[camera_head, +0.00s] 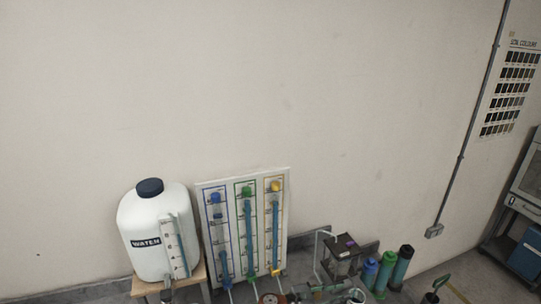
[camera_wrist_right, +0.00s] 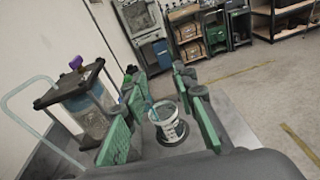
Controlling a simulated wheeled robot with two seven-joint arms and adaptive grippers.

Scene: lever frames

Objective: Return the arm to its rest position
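My right gripper (camera_head: 325,288) shows only in part at the bottom edge of the head view, below the clear box with the dark lid. In the right wrist view its two green-padded fingers (camera_wrist_right: 157,84) stand apart. A white cup (camera_wrist_right: 166,122) shows in the gap between them. I cannot tell whether the fingers touch it, but they are not closed on it. My left gripper is in neither view.
The clear box (camera_wrist_right: 83,104) with a purple knob stands close on the left in the wrist view. A water tank (camera_head: 153,234), a tube panel (camera_head: 232,225) and blue and green bottles (camera_head: 386,270) stand along the wall.

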